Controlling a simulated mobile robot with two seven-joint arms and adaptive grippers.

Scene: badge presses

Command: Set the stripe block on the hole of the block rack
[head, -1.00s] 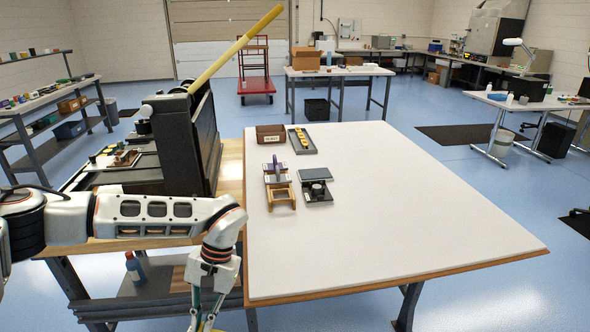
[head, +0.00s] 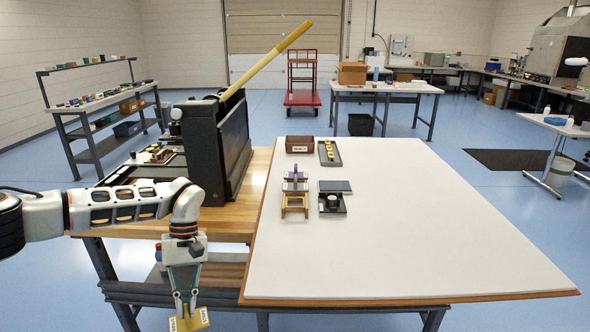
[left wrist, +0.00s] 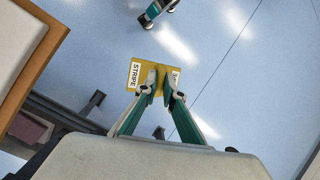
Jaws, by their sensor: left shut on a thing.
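The stripe block is yellow with a white STRIPE label. It is between the fingertips of my left gripper (head: 186,306), low at the left, in front of the bench and off the table. The left wrist view shows the block (left wrist: 134,76) pinched by the two fingers (left wrist: 161,88), with bare floor behind it. A small wooden frame (head: 294,207) stands on the white table; it may be the block rack, but I cannot make out its hole. A teal and black part at the top of the left wrist view looks like my right gripper (left wrist: 157,12), its jaws unclear.
On the white table (head: 420,240) are a purple-topped piece (head: 296,177), a dark device (head: 332,203), a brown box (head: 300,144) and a dark tray (head: 323,160) with yellow pieces. A black press (head: 215,150) with a yellow lever stands left. The table's right side is clear.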

